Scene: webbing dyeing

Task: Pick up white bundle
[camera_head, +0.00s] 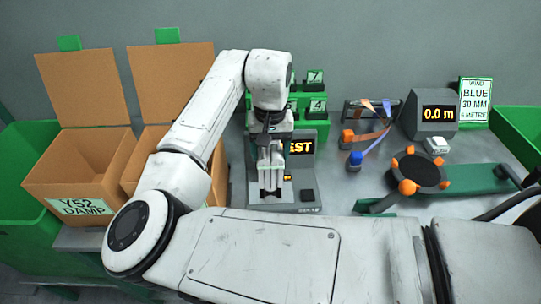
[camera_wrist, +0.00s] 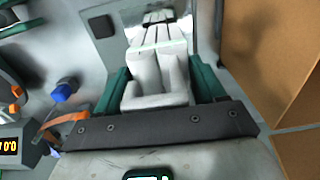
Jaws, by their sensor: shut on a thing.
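The white bundle (camera_wrist: 157,42) is a stack of long pale folds with a dark band near its far end. In the wrist view it lies between the two green fingers of my gripper (camera_wrist: 160,84), which are shut on it.
Green numbered blocks (camera_head: 314,105) stand behind the tester. At the right are a winder (camera_head: 419,170) with orange knobs, a "0.0 m" counter (camera_head: 438,113) and orange and blue webbing (camera_head: 372,140). Green bins flank the bench.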

